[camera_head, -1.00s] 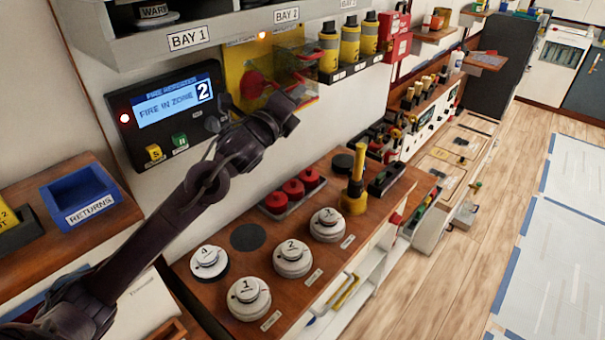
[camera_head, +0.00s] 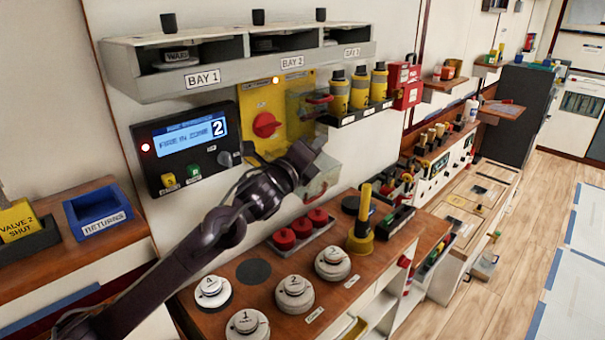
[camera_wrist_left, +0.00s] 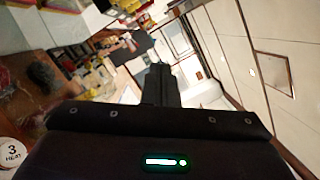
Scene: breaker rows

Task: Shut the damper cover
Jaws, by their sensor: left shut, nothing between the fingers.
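The yellow damper panel (camera_head: 262,100) with a red knob (camera_head: 266,125) is on the wall under the bay shelf. A clear, see-through cover (camera_head: 300,108) stands swung open at the panel's right side, its lower part showing below my arm. My left gripper (camera_head: 312,150) is shut and empty, in front of the cover in the head view and hiding part of it. I cannot tell whether it touches the cover. The shut fingers also show in the wrist view (camera_wrist_left: 160,85), where the cover is not clear. My right gripper is not in view.
A rack of yellow canisters (camera_head: 360,90) stands just right of the cover. The grey bay shelf (camera_head: 240,80) juts out above. Below is a wooden counter (camera_head: 225,322) with white detectors, red caps (camera_head: 300,228) and a yellow tool (camera_head: 362,220). A display box (camera_head: 185,145) hangs left.

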